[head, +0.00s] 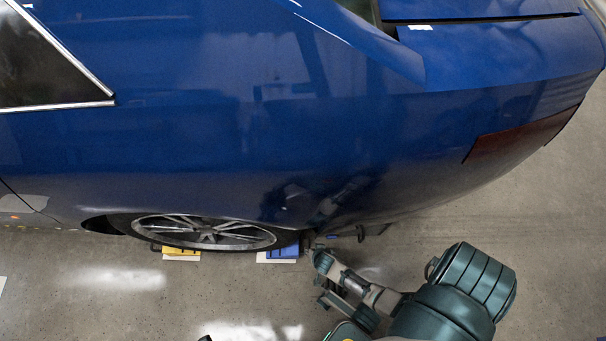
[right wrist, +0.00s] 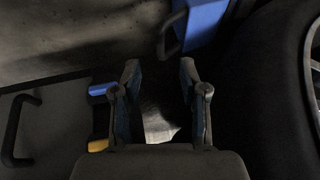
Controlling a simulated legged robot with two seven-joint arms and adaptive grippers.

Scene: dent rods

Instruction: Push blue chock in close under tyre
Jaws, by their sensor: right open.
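The blue chock (head: 284,252) sits on a white patch on the floor, at the right side of the rear tyre (head: 240,247) in the head view. Whether it touches the tyre is hard to tell. In the right wrist view the blue chock (right wrist: 206,20) shows at the top with a dark handle, and the dark tyre (right wrist: 265,90) fills the right. My right gripper (head: 313,250) is low, just right of the chock. In the wrist view my right gripper (right wrist: 160,70) is open, with nothing between its fingers. My left gripper is not in view.
A yellow chock (head: 181,252) is at the tyre's left side. The blue car body (head: 230,140) overhangs the area. A dark handle (right wrist: 15,130) and a small blue piece (right wrist: 102,89) lie left of the gripper in the wrist view. Floor in front is clear.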

